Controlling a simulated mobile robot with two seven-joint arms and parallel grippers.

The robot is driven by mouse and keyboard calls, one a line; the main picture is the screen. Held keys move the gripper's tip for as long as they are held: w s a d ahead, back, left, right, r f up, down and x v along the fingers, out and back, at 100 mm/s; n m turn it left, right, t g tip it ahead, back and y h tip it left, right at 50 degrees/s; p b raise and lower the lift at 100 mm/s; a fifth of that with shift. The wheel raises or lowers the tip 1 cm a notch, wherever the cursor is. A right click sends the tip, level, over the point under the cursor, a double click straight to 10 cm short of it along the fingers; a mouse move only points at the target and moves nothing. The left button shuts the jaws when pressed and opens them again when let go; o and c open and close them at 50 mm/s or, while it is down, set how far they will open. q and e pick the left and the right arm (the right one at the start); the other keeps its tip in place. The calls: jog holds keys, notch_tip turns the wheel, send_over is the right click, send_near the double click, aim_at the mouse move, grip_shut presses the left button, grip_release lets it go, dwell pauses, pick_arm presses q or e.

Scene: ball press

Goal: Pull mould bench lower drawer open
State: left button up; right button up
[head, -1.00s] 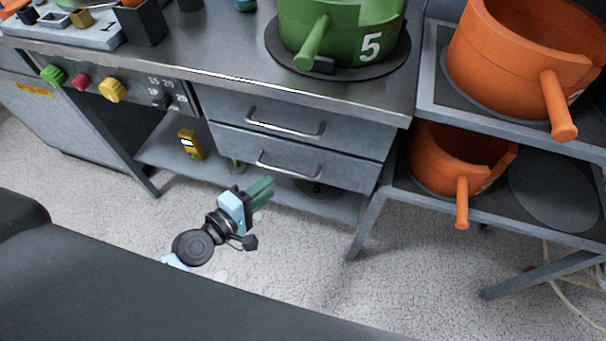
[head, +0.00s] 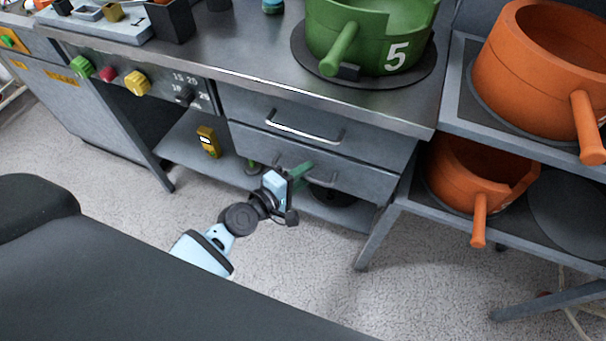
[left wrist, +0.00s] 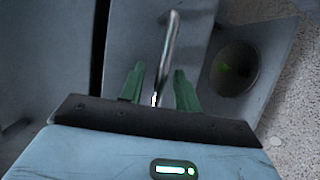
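The mould bench lower drawer (head: 365,185) is a grey front with a metal bar handle, below the upper drawer (head: 375,142). It looks shut. My left gripper (head: 303,171), with green fingers, is at the lower drawer's handle and hides part of it in the head view. In the left wrist view the handle (left wrist: 170,50) runs between the two fingers of my left gripper (left wrist: 158,84). The fingers are apart, with a gap visible on each side of the bar. My right gripper is in neither view.
The bench top (head: 260,62) carries a green pot (head: 370,45) marked 5 above the drawers. A lower shelf (head: 185,150) holds a yellow device (head: 208,142). A rack with orange pots (head: 535,80) stands at the right. The floor (head: 300,270) before the drawers is clear.

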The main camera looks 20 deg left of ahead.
pick_arm(q)
grip_shut()
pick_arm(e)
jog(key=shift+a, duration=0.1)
pick_arm(q)
jog(key=shift+s, duration=0.1)
dwell(0.3)
